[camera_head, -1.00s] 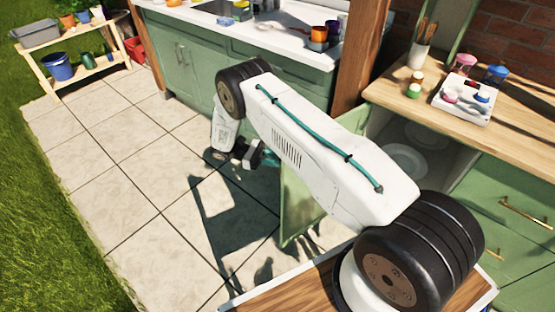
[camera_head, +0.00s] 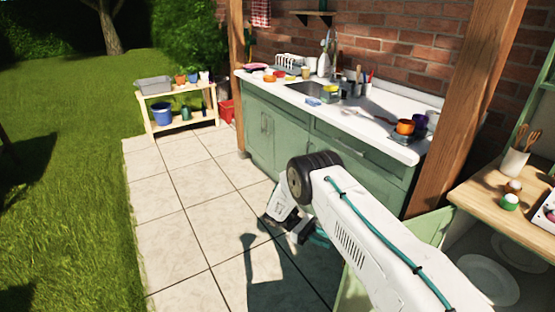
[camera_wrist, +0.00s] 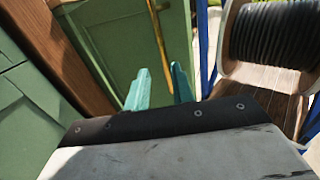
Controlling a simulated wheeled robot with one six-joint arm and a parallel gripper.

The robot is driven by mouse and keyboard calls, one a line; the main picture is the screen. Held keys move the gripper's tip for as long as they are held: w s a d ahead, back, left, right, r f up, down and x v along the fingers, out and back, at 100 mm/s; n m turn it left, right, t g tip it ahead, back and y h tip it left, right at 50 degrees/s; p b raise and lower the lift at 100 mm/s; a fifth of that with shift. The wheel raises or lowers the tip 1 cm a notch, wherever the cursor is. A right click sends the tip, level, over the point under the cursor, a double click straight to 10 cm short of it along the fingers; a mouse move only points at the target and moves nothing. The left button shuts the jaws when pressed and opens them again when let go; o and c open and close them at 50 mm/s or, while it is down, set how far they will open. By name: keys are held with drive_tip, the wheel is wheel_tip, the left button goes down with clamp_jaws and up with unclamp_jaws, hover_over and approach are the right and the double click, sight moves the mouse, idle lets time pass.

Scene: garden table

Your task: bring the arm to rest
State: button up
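My gripper (camera_head: 318,238) hangs low at the end of my bent arm, over the tiled floor in front of the cabinets; the arm partly hides it. In the wrist view my gripper (camera_wrist: 160,88) shows two teal fingers with a gap between them and nothing held. A green door panel (camera_wrist: 112,35) with a long brass handle (camera_wrist: 158,40) is beyond the fingers. The handle's lower end lines up with the gap; I cannot tell how far away it is.
A green cabinet door (camera_head: 354,292) stands open beside my arm, and plates (camera_head: 478,277) show inside. A wooden post (camera_head: 468,100) rises between the sink counter (camera_head: 408,145) and the wooden counter (camera_head: 470,196). A shelf (camera_head: 183,122) stands farther back. Tiled floor (camera_head: 170,225) at left is clear.

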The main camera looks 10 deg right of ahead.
drive_tip(key=s+a+r+m+t+y, duration=0.1)
drive_tip(key=s+r+m+t+y, duration=0.2)
drive_tip(key=s+r+y, duration=0.75)
drive_tip(key=s+a+r+m+t+h, duration=0.1)
drive_tip(key=s+r+m+t, duration=0.3)
drive_tip(key=r, duration=1.4)
drive_tip(key=s+r+m+t+y, duration=0.1)
drive_tip(key=s+r+t, duration=0.2)
drive_tip(key=s+r, duration=0.3)
drive_tip(key=s+r+t+y, duration=0.2)
drive_tip(key=s+r+t, duration=0.2)
drive_tip(key=s, duration=0.9)
wheel_tip(320, 180, up, 3)
drive_tip(key=shift+s+d+f+m, duration=0.1)
drive_tip(key=shift+s+d+m, duration=0.2)
drive_tip(key=shift+s+m, duration=0.1)
